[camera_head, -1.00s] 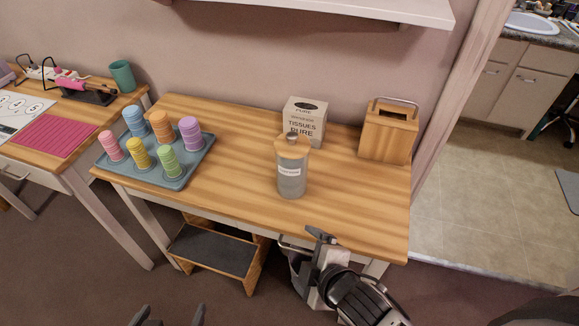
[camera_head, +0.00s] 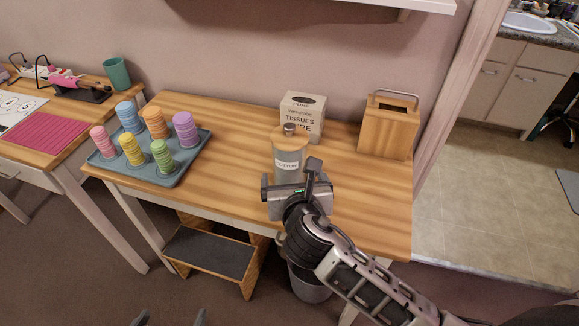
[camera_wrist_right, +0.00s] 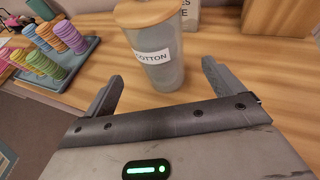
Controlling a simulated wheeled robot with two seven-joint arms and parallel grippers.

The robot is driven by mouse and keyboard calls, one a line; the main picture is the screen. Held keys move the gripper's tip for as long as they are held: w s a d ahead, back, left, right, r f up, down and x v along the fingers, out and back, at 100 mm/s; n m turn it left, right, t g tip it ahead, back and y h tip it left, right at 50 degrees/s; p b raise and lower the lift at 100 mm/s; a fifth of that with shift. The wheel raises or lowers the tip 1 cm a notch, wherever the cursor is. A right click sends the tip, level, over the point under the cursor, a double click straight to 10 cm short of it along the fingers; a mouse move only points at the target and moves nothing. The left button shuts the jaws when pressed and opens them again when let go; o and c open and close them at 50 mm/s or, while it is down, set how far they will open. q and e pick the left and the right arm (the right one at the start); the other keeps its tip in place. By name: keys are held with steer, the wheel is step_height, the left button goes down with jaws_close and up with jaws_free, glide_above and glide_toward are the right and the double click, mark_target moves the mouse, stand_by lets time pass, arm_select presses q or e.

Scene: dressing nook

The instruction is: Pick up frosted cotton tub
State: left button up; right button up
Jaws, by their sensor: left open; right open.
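The frosted cotton tub (camera_head: 286,158) stands upright on the wooden table, with a wooden lid and a white label. In the right wrist view the tub (camera_wrist_right: 160,62) reads "COTTON" and stands just ahead of the fingertips, in line with the gap between them. My right gripper (camera_head: 289,178) is open and empty, low over the table at the near side of the tub, and hides its base in the head view. My left gripper (camera_head: 170,319) is open and empty at the bottom edge of the head view, far from the tub; only its fingertips show.
A tissue box (camera_head: 302,108) stands close behind the tub. A wooden box with a metal handle (camera_head: 388,128) is at the back right. A blue-grey tray (camera_head: 164,178) with several coloured stacks is at the left. The table between tray and tub is clear.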

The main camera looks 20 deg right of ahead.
steer(key=x, duration=0.8)
steer(key=shift+w+d+b, duration=0.1)
steer(key=shift+w+b, duration=0.1)
steer(key=shift+b, duration=0.1)
steer(key=shift+r, duration=0.1)
steer(key=c, duration=1.1)
